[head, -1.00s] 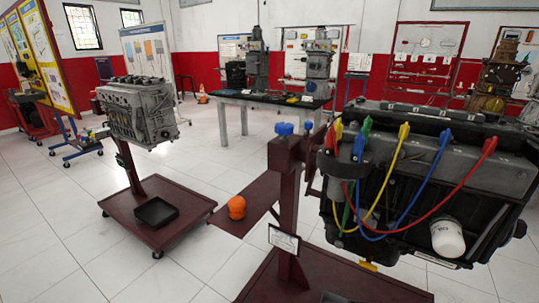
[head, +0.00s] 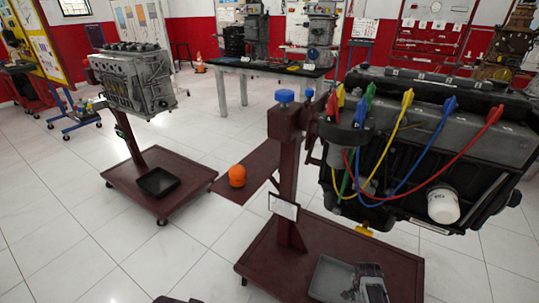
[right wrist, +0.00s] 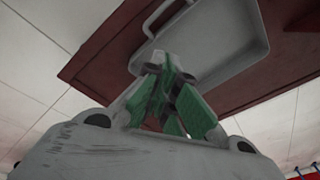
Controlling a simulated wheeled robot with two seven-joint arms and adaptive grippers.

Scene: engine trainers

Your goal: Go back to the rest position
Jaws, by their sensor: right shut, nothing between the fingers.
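My right gripper (head: 371,275) shows at the bottom edge of the head view, over the right side of a grey tray (head: 328,276). In the right wrist view the gripper's green-padded fingers (right wrist: 165,72) are closed together with nothing between them. The grey tray (right wrist: 215,50) lies beyond the fingertips there; I cannot tell the gap between them.
The dark red stand (head: 288,180) holds an engine (head: 430,150) with coloured leads above the tray. An orange object (head: 237,175) lies on the stand's leg. Another engine (head: 130,80) stands at left, a black tray (head: 158,182) on its base. Floor (head: 70,210) is clear at front left.

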